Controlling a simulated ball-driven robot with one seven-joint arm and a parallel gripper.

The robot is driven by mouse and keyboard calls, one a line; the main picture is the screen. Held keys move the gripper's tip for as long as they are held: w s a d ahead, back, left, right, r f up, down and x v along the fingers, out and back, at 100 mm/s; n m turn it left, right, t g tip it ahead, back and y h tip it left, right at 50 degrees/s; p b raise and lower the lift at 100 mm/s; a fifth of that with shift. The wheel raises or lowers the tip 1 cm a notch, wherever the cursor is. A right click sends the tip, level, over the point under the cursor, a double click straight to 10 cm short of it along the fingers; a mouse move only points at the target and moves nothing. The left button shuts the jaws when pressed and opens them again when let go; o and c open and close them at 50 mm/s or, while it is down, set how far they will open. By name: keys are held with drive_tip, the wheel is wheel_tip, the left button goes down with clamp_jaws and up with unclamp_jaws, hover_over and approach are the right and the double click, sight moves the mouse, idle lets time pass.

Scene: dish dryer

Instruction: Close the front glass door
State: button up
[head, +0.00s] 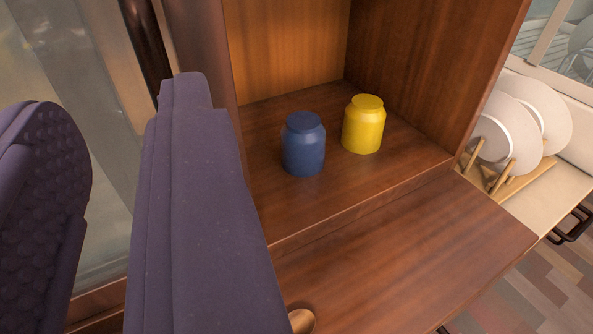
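The glass door (62,65) is at the left of the head view, with pale glass and a brown frame along its lower edge. A dark upright bar (148,42), perhaps its handle, stands at the top, just beyond my right finger. The door stands beside the wooden cabinet (430,60), whose front is open to view. My gripper (115,95) is in the left foreground, its two purple fingers apart with nothing seen between them. The fingers hide part of the door and the cabinet's left side. I cannot tell whether they touch the door.
A blue jar (303,148) and a yellow jar (363,125) stand inside the cabinet. A wooden ledge (400,260) lies in front, with a copper-coloured knob (302,320) at the bottom. White plates (530,110) stand in a rack on the right counter.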

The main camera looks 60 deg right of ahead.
sight(153, 72)
drive_tip(key=b+x, duration=0.1)
drive_tip(key=x, duration=0.6)
drive_tip(key=shift+d+f, duration=0.1)
drive_tip(key=shift+d, duration=0.2)
clamp_jaws()
